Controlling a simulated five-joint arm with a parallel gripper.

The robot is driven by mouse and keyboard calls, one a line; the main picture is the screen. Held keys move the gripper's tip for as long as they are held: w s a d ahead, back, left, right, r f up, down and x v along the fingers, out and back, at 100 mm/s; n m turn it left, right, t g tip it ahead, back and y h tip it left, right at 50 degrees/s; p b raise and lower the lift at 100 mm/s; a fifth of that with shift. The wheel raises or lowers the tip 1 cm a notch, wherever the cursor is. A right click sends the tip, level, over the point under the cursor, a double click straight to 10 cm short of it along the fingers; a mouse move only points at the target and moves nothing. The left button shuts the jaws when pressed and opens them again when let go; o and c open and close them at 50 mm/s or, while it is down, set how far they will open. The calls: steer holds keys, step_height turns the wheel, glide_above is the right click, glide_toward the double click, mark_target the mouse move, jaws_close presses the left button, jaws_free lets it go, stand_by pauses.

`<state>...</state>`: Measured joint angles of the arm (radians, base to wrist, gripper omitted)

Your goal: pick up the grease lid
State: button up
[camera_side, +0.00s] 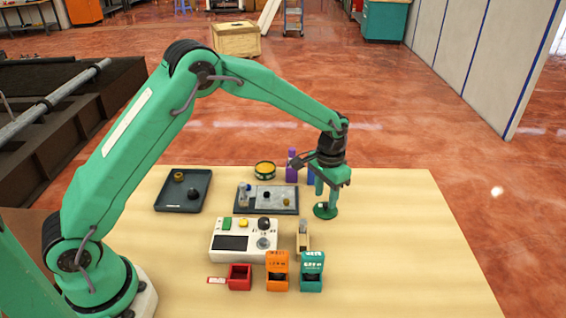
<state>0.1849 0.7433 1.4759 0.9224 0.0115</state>
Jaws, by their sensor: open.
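A small green round lid (325,211), which looks like the grease lid, lies on the wooden table right of the fixture plate. My gripper (326,194) points down just above it, with its fingers open. I cannot tell whether the fingertips touch the lid or stand around its middle. A round dark-green tin (265,169) with yellow content, probably the grease, stands open behind the plate.
The grey fixture plate (254,206) holds small parts. A black tray (163,199) is at left. A white control box (226,254) and red (240,277), orange (277,270) and teal (312,270) bins stand in front. Purple and blue bottles (291,166) stand behind my gripper. The table's right side is clear.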

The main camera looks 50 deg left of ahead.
mark_target(326, 208)
steer(key=shift+f, duration=1.4)
jaws_close()
